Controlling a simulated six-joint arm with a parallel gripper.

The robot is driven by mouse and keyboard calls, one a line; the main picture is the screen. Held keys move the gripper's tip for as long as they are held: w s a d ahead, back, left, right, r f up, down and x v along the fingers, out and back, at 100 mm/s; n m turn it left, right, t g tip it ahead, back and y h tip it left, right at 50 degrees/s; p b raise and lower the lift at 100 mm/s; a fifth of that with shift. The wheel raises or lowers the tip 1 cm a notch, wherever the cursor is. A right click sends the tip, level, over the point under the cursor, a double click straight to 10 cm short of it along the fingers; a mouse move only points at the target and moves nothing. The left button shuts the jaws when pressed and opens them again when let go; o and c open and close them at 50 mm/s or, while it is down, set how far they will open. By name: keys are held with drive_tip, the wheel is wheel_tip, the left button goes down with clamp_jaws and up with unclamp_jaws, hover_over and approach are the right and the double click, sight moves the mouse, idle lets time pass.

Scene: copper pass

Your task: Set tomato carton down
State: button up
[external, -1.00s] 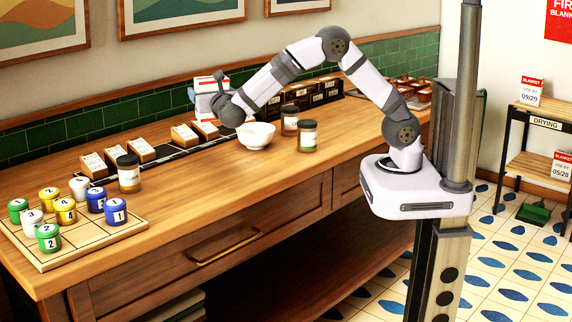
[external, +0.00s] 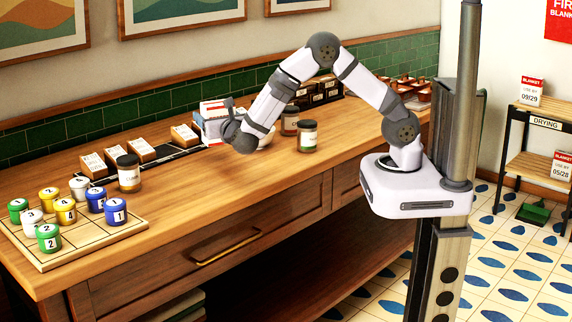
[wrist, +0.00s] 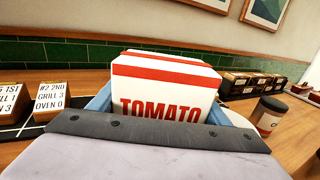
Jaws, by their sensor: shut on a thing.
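The tomato carton (external: 213,108) is white with red stripes and stands upright just beyond my wrist in the external view. In the wrist view the carton (wrist: 165,85) fills the middle, its red TOMATO lettering partly cut off by my gripper body. My gripper (wrist: 168,108) is shut on it, with a blue finger along each side. The carton is low over the counter (external: 200,200), near the back row of ticket blocks. Its base is mostly hidden, so I cannot tell whether it touches the counter.
Ticket blocks (external: 184,134) stand along a dark strip to the left. Dark-lidded jars (external: 307,136) stand right of my wrist, with dark boxes (external: 325,90) behind. A board (external: 95,245) holds several numbered pots at the front left. The counter's front middle is clear.

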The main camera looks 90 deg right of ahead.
drive_tip(key=shift+f, duration=0.4)
drive_tip(key=shift+f, duration=0.1)
drive_tip(key=shift+f+p, duration=0.3)
drive_tip(key=shift+f, duration=1.65)
drive_tip(key=shift+f, duration=0.2)
drive_tip(key=o, duration=1.6)
drive_tip(key=b+v, duration=0.2)
drive_tip(key=v, duration=1)
drive_tip(key=shift+s, duration=0.1)
